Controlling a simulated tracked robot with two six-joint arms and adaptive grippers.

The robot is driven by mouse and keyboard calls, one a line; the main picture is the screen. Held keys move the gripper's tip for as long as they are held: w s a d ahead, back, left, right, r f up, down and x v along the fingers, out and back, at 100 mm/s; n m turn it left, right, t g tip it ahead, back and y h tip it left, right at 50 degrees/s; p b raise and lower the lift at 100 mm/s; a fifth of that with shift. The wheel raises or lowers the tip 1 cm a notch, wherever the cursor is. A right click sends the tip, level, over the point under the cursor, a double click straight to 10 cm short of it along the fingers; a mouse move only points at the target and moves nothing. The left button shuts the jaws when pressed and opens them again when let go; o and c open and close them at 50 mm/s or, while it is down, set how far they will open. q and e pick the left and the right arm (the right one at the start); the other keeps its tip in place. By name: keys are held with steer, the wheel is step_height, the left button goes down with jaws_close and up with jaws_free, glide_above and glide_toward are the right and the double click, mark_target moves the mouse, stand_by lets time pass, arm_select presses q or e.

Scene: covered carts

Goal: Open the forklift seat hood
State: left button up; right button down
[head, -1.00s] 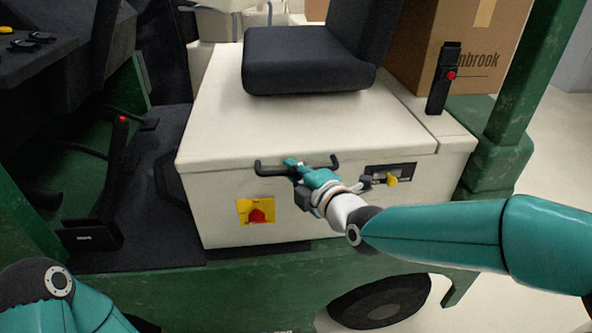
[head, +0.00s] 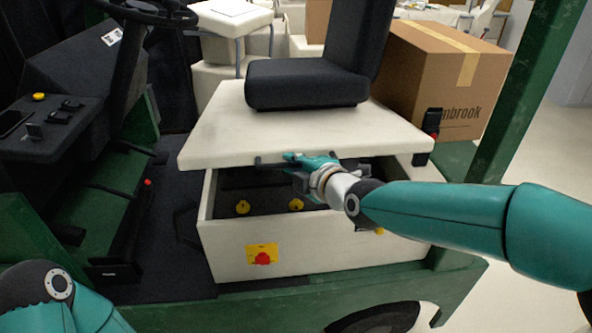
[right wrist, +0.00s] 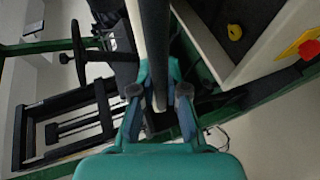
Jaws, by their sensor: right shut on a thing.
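The cream seat hood (head: 220,137) carries the black seat (head: 300,82) and is partly raised, with a dark gap under its front edge. My right gripper (head: 298,158) is shut on the black handle (head: 268,160) at the hood's front edge. The right wrist view shows the dark handle bar (right wrist: 152,45) between the fingers of my right gripper (right wrist: 158,92). Below the hood is the cream seat base (head: 222,240), with yellow caps (head: 242,207) visible inside. My left gripper is out of the head view; only part of the left arm shows at lower left.
A red knob on a yellow plate (head: 262,254) is on the base front. A cardboard box (head: 440,75) stands behind the seat at right. A green post (head: 530,80) rises at right. The steering wheel (head: 145,12) and dash are at left.

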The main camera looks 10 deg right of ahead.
steer(key=w+r+p, duration=0.2)
steer(key=r+p, duration=0.3)
steer(key=r, duration=0.3)
steer(key=w+r+p, duration=0.3)
steer(key=r+p, duration=0.3)
steer(key=r, duration=0.3)
steer(key=shift+s+f, duration=0.1)
